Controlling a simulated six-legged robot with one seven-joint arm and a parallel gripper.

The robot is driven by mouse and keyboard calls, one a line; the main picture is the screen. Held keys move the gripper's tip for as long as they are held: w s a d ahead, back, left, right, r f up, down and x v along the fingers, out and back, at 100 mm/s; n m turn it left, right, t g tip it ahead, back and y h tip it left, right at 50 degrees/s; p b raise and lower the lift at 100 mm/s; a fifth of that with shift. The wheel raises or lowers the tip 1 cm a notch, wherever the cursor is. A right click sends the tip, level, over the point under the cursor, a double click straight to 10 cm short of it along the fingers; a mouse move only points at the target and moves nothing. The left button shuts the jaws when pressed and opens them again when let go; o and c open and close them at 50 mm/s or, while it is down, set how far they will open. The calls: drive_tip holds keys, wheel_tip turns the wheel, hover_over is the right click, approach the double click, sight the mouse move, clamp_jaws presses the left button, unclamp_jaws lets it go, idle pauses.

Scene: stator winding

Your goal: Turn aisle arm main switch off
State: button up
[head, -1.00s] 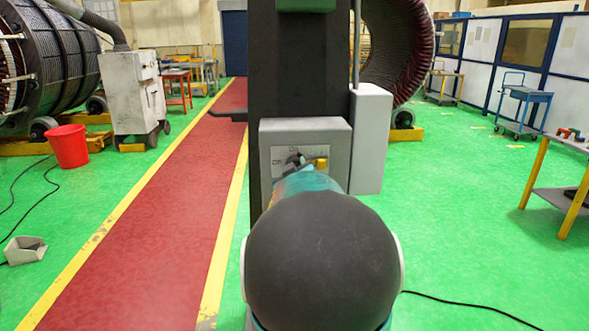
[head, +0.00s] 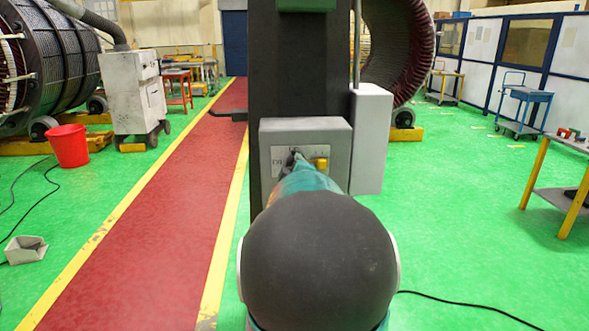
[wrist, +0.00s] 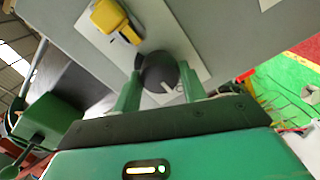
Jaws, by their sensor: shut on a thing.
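The main switch is a round black knob with a white mark, seen in the wrist view (wrist: 155,72) on a pale plate (wrist: 190,42). My gripper (wrist: 160,78) has its two green fingers on either side of the knob, shut on it. The white mark sits toward the lower right in that view. In the head view the grey switch box (head: 337,135) is fixed to a dark column, and only the knob's top (head: 294,153) shows. My arm hides most of the gripper and part of the plate's lettering there.
A yellow part (wrist: 112,18) sits beside the knob on the plate, also seen in the head view (head: 320,164). A light grey box (head: 370,138) is right of the switch box. A red bucket (head: 68,146) stands left of the red aisle (head: 160,230), which is clear.

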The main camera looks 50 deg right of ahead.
idle(0.3)
drive_tip(key=o, duration=1)
drive_tip(key=shift+c, duration=0.2)
drive_tip(key=shift+s+a, duration=0.1)
drive_tip(key=v, duration=1.3)
drive_tip(key=shift+s+a, duration=0.2)
drive_tip(key=shift+a, duration=0.05)
